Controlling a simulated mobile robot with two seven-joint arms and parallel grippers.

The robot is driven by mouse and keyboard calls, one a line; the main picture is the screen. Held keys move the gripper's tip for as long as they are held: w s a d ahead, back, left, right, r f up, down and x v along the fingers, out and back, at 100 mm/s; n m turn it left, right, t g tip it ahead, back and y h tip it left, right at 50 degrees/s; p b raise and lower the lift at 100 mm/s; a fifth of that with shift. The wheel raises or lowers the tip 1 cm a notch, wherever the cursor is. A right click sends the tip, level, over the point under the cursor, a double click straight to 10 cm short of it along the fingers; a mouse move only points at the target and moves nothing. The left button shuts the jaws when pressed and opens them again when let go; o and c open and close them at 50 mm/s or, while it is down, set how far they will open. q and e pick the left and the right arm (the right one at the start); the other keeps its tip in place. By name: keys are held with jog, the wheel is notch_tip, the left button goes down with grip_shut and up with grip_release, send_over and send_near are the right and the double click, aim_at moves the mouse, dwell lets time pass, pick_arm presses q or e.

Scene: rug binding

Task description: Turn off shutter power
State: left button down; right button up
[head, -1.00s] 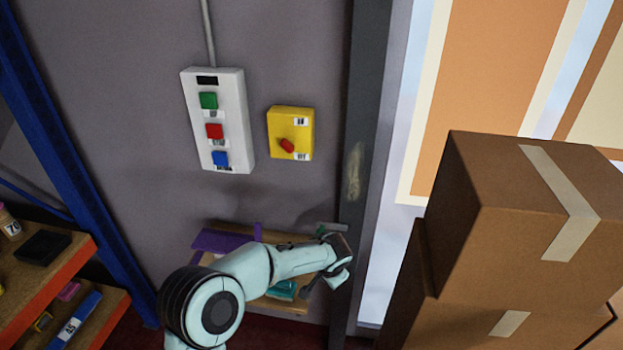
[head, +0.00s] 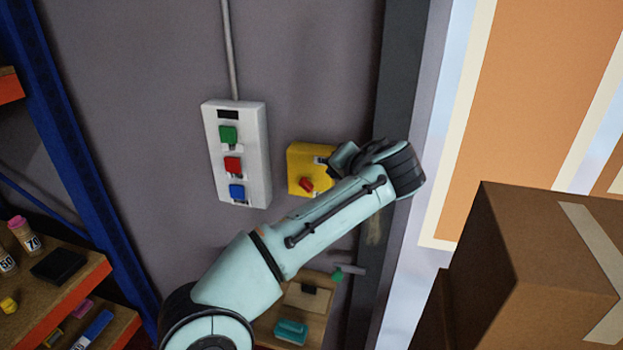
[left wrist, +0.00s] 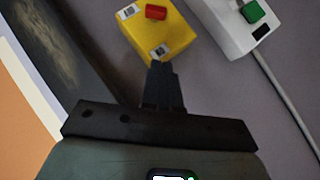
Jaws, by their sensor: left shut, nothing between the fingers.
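A yellow switch box (head: 299,161) with a red rotary knob (head: 306,185) is mounted on the grey wall. My left arm reaches up from below, and its gripper (head: 338,157) is at the box's right side, partly covering it. In the left wrist view the closed fingers (left wrist: 162,75) point at the edge of the yellow box (left wrist: 172,36), below the red knob (left wrist: 156,12). The fingers are shut and empty, and the knob is clear of them. I cannot tell whether the fingertips touch the box. My right gripper is not in view.
A white control panel (head: 240,186) with green, red and blue buttons is left of the yellow box. A dark post (head: 398,80) stands right of it. Cardboard boxes (head: 540,240) fill the lower right. Shelves (head: 80,280) stand at the left.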

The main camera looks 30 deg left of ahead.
aim_at(304, 179)
pick_arm(q)
jog(key=x, duration=0.4)
jog(key=s+x, duration=0.1)
jog(key=x, duration=0.3)
jog(key=f+x, duration=0.1)
jog(key=x, duration=0.3)
jog(key=shift+s+a+f, duration=0.1)
jog(key=shift+a+f, duration=0.05)
jog(key=shift+a, duration=0.3)
jog(key=shift+s+a+f, duration=0.25)
jog(key=shift+s+a, duration=0.05)
jog(key=shift+s, duration=0.05)
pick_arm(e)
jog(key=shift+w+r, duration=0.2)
pick_arm(q)
jog(key=shift+w, duration=0.2)
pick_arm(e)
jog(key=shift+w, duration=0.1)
pick_arm(q)
jog(key=shift+s+d, duration=0.1)
jog(key=shift+a+h, duration=0.3)
jog(key=shift+d, duration=0.1)
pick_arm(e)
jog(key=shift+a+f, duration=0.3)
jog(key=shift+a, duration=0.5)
